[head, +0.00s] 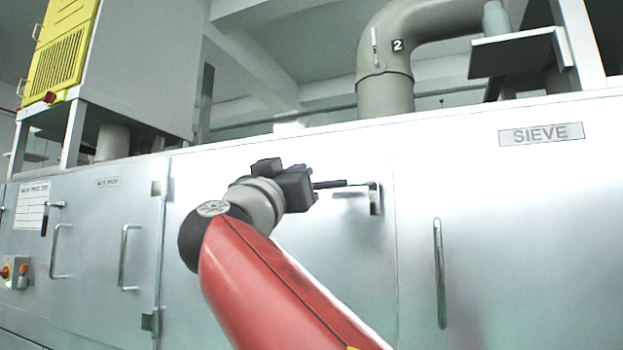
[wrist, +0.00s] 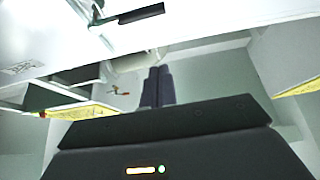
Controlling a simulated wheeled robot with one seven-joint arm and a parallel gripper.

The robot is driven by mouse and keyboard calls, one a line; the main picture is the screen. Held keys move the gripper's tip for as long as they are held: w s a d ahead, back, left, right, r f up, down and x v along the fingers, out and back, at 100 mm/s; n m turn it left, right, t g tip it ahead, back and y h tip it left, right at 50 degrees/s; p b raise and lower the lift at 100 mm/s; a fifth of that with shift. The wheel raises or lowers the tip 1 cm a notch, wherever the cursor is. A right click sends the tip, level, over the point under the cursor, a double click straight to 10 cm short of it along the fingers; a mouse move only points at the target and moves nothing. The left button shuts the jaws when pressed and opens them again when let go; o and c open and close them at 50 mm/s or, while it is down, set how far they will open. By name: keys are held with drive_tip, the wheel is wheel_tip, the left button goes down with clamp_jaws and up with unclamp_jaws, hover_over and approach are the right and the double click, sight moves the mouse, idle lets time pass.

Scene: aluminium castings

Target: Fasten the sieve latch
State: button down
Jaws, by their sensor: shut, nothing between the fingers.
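The sieve latch (head: 375,198) is a metal bracket on the pale metal front, left of the SIEVE label (head: 541,134). Its lever points left, about level, and ends in a black grip (head: 330,184). In the wrist view the black grip (wrist: 141,14) shows near the top edge, with the metal fitting (wrist: 97,12) beside it. My gripper (head: 297,186) is just left of the black grip in the head view. In the wrist view its fingers (wrist: 158,72) are shut together and empty, with a visible gap between them and the grip.
A long vertical door handle (head: 439,273) stands right of the latch. More handles (head: 127,257) and another latch with a hanging black grip (head: 44,222) are at left. A duct marked 2 (head: 385,90) and a yellow louvred panel (head: 60,55) rise above the machine's top edge.

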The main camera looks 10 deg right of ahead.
drive_tip(key=p+x, duration=0.5)
drive_tip(key=x, duration=0.5)
drive_tip(key=f, duration=0.2)
drive_tip(key=f+b, duration=0.1)
drive_tip(key=f, duration=0.1)
drive_tip(key=shift+w+d, duration=0.25)
drive_tip(key=shift+w, duration=0.1)
drive_tip(key=shift+f, duration=0.2)
drive_tip(key=shift+f+n+t+y+b, duration=0.2)
drive_tip(key=shift+n+t+y+b, duration=0.1)
drive_tip(key=shift+n+y+b, duration=0.3)
